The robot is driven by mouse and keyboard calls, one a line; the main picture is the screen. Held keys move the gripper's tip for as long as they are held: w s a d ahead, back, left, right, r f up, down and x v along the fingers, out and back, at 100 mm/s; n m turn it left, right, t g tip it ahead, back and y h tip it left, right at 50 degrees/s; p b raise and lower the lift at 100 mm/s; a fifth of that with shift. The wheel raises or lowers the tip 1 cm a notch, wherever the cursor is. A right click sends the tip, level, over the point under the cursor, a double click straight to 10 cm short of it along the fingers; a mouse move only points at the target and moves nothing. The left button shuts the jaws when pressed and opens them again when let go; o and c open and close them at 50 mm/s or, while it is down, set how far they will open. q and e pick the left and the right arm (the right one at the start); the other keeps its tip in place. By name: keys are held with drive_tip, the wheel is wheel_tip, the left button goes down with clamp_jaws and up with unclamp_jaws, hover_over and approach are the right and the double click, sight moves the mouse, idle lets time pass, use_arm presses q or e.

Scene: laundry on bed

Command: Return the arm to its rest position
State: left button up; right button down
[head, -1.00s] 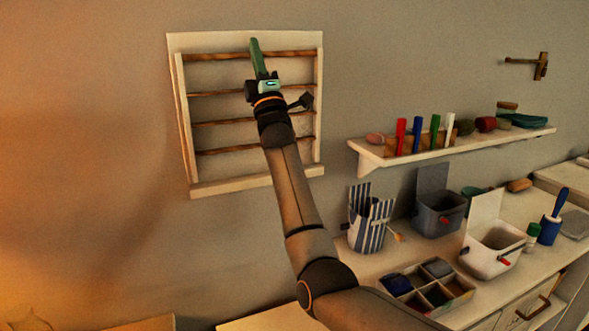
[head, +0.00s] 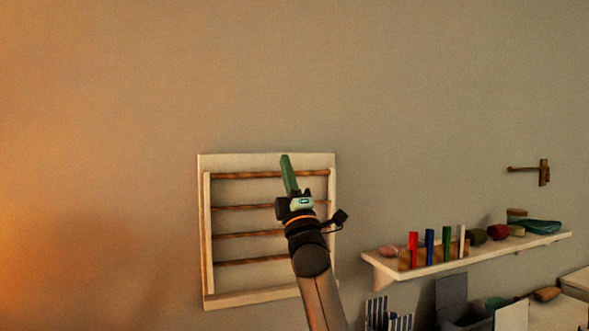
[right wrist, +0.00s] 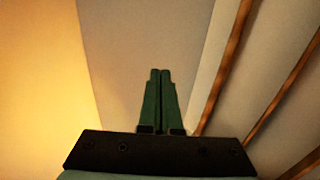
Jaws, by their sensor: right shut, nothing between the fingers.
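My right gripper (head: 287,176) has green fingers and is raised, pointing up, in front of the wooden wall rack (head: 202,250) in the head view. In the right wrist view its two green fingers (right wrist: 160,88) are pressed together with nothing between them. The rack has several brown horizontal bars in a pale frame. The bars (right wrist: 228,62) also show in the right wrist view, to the right of the fingers. I cannot tell whether the gripper touches the rack. My left gripper is out of view.
A wall shelf (head: 470,254) right of the arm holds red, blue, green and white upright pieces and several small items. A wooden wall hook (head: 543,172) is at the upper right. A striped bag (head: 377,313) and bins stand below the shelf. The wall above is bare.

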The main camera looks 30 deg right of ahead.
drive_tip(key=s+a+r, duration=0.1)
drive_tip(key=s+a, duration=0.1)
drive_tip(key=s, duration=0.4)
drive_tip(key=w+a+f+m+g+y, duration=0.1)
drive_tip(key=w+a+f+g+y, duration=0.15)
drive_tip(key=f, duration=0.65)
drive_tip(key=w+a+f+g+y, duration=0.1)
drive_tip(key=w+f, duration=0.2)
drive_tip(key=f, duration=0.7)
drive_tip(key=s+a+f+m+g+y, duration=0.1)
drive_tip(key=s+a+f+m+g, duration=0.15)
drive_tip(key=f, duration=0.95)
drive_tip(key=s+a+f+m+g+y, duration=0.1)
drive_tip(key=s+a+f+g, duration=0.15)
drive_tip(key=f, duration=0.95)
drive_tip(key=s+a+f+m+g+y, duration=0.1)
drive_tip(key=s+a+f+m+g, duration=0.15)
drive_tip(key=s+f, duration=0.6)
drive_tip(key=s+a+f+m+g+y, duration=0.1)
drive_tip(key=s+a+f+m+g, duration=0.15)
drive_tip(key=s+f, duration=0.65)
drive_tip(key=s+a+f+m+g+y, duration=0.1)
drive_tip(key=s+a+f+m+g, duration=0.3)
drive_tip(key=s+f, duration=0.8)
drive_tip(key=shift+s+a+f, duration=0.2)
drive_tip(key=shift+s+a, duration=0.4)
drive_tip(key=shift+s, duration=0.1)
